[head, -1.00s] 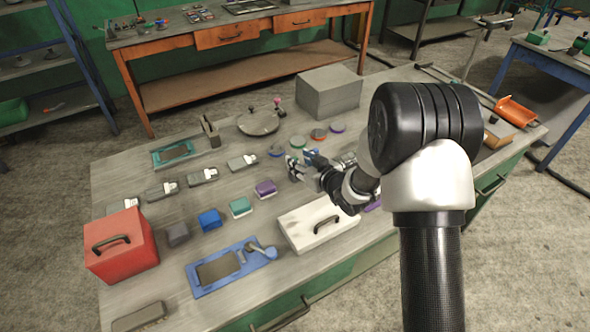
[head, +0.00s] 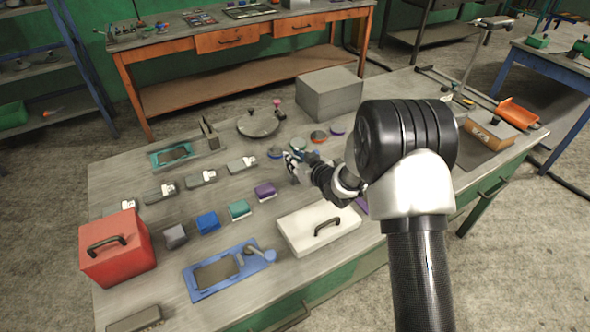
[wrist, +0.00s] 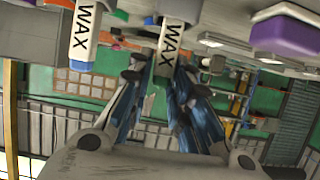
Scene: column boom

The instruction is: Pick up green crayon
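My gripper (head: 291,160) is low over the middle of the bench, small and partly hidden by my own arm in the head view. In the wrist view my gripper (wrist: 160,74) has its two fingers apart. A white crayon marked WAX (wrist: 173,38) shows between and beyond the fingertips; its tip colour is not clear and I cannot tell whether the fingers touch it. A second WAX crayon with a blue end (wrist: 82,46) is to its left, outside the fingers.
A round dish (head: 258,122) and coloured discs (head: 318,137) lie behind. A grey box (head: 330,93) stands at the back.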

